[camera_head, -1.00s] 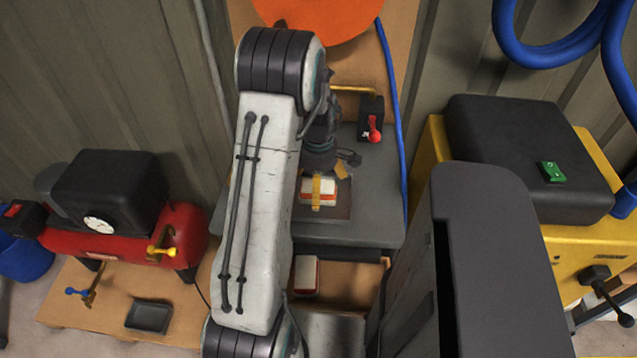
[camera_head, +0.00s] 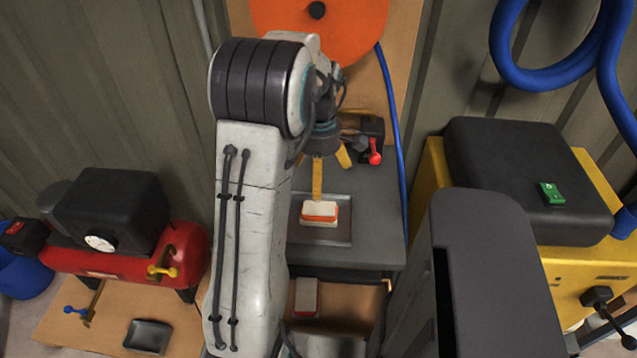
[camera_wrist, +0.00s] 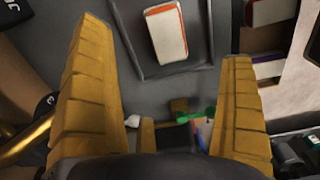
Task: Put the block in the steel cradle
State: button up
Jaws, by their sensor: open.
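The block (camera_head: 320,208) is pale with an orange band. It lies in a shallow grey rimmed tray, which looks like the steel cradle (camera_head: 341,236), on the grey bench. In the wrist view the block (camera_wrist: 166,32) rests inside the cradle's rim (camera_wrist: 150,73), apart from its sides. My gripper (camera_head: 330,168) is open and empty above the block, its yellow fingers spread. In the wrist view my gripper (camera_wrist: 165,41) has clear space between its fingers, with the block beyond their tips. My arm hides the bench's left side.
A red and white block (camera_head: 306,297) lies on the lower wooden shelf. A red-handled valve (camera_head: 374,156) stands at the bench's back right. A red compressor (camera_head: 120,245) is left, a yellow machine (camera_head: 585,270) right. An orange disc (camera_head: 350,25) hangs behind.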

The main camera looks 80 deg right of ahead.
jog(key=shift+r, duration=0.45)
jog(key=w+a+r+t+h, duration=0.1)
jog(key=w+a+r, duration=0.2)
jog(key=w+a, duration=0.65)
jog(key=w+a+r, duration=0.4)
jog(key=w+a, duration=0.3)
jog(key=w, duration=0.5)
jog(key=s+a+t+y, duration=0.1)
jog(key=a+t, duration=0.1)
jog(key=a, duration=2.2)
jog(key=shift+a+f+m, duration=0.15)
jog(key=shift+a+m, duration=0.15)
jog(key=shift+m, duration=0.1)
